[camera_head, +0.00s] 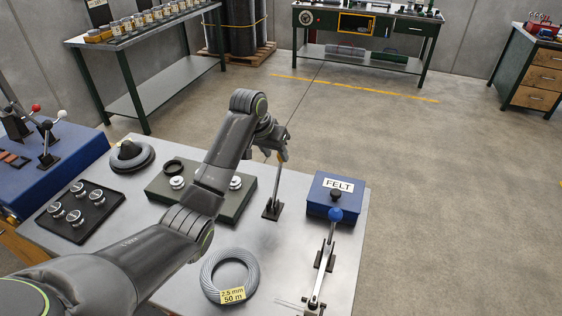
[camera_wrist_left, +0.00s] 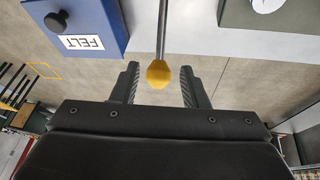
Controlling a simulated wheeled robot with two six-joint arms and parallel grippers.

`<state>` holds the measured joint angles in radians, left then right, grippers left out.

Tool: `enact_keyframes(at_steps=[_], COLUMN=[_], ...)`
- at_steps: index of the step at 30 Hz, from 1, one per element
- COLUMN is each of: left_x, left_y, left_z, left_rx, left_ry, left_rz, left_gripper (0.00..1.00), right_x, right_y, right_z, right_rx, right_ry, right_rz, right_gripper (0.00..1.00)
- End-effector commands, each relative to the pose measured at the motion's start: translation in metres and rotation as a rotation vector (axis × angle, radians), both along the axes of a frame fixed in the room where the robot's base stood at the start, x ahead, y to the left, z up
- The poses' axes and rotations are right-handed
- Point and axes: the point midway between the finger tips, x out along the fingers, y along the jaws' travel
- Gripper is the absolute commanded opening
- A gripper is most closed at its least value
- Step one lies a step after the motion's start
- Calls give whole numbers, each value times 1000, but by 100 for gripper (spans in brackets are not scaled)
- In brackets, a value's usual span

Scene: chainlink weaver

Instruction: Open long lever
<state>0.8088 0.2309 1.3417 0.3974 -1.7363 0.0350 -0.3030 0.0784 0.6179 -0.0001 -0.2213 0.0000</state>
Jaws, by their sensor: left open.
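A long thin lever (camera_head: 277,186) stands nearly upright from a small black base on the grey table, with its top at my left gripper. In the left wrist view its yellow knob (camera_wrist_left: 159,75) sits between the two fingers, with visible gaps on both sides. My left gripper (camera_head: 281,154) is open around the knob, and it also shows in the left wrist view (camera_wrist_left: 159,68). A second lever (camera_head: 325,255) with a blue knob is at the table's right front, tilted. My right gripper is not in view.
A blue FELT box (camera_head: 322,206) stands right of the long lever, and a green block with knobs (camera_head: 238,205) stands left. A grey wire coil (camera_head: 208,277) lies in front. A black tray (camera_head: 107,206) holds several round parts. Open floor lies beyond the table.

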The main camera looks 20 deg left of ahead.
Motion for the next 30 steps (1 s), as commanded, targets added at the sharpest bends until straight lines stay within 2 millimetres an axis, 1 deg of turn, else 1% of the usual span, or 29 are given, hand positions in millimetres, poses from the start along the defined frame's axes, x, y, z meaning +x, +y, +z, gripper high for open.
enact_keyframes(at_steps=[1,3,6,10,15,24,26,30], left_x=[3,8,13,19,22,22,22,22], left_y=[-2,-5,-7,-9,-11,-11,-11,-11], left_z=[-10,-21,-36,-49,-57,-59,-59,-59], left_rx=[0,0,0,0,0,1,1,1], left_ry=[6,4,3,2,0,0,0,0], left_rz=[-1,0,-2,0,-1,-1,-1,-1], left_gripper=[40,40,40,40,40,40,34,16], right_x=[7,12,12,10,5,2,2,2], right_y=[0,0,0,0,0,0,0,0], right_z=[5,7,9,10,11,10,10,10], right_rx=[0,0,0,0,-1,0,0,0], right_ry=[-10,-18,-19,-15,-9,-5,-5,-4], right_rz=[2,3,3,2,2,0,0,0], right_gripper=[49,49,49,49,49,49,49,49])
